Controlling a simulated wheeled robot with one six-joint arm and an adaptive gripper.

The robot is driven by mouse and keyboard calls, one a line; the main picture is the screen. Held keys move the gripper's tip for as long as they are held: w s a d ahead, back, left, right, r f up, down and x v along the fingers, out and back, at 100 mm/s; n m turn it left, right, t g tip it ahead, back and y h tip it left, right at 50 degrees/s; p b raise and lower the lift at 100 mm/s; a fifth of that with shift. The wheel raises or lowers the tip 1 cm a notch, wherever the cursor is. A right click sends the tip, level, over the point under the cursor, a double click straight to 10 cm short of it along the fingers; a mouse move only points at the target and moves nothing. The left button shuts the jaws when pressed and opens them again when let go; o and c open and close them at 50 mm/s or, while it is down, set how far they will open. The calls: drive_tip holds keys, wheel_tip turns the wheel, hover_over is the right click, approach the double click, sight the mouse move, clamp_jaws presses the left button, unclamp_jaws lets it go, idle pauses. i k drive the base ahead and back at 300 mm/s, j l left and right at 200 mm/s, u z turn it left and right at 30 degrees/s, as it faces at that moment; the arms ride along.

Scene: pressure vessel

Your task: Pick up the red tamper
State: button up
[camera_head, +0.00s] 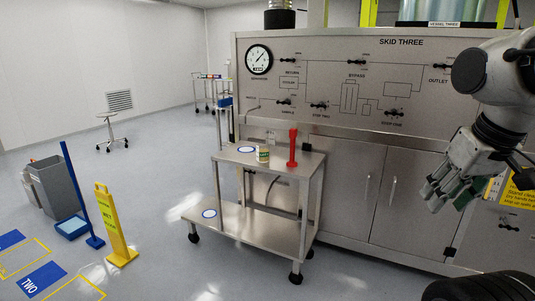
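The red tamper (293,146) stands upright on the top shelf of a steel cart (280,168), near its right end. My gripper (446,196) hangs at the right of the view, in front of the steel skid panel. It is well to the right of the tamper and apart from it. Its fingers point down and to the left, and I see no object in them. The gap between the fingertips is not clear.
A small can (262,154) stands left of the tamper, beside a blue-ringed white disc (246,149). The skid cabinet (370,190) rises behind the cart. A yellow floor sign (115,232) and grey bin (56,187) stand left.

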sight(293, 135)
drive_tip(key=i+l+u, duration=0.15)
drive_tip(key=i+l, duration=0.2)
drive_tip(key=i+l+u, duration=0.15)
drive_tip(key=i+l, duration=0.2)
drive_tip(key=i+l+u, duration=0.2)
drive_tip(key=i+l, duration=0.25)
drive_tip(key=i+l+u, duration=0.15)
drive_tip(key=i+l, duration=0.25)
drive_tip(key=i+l+u, duration=0.15)
drive_tip(key=i+l, duration=0.15)
drive_tip(key=l, duration=0.3)
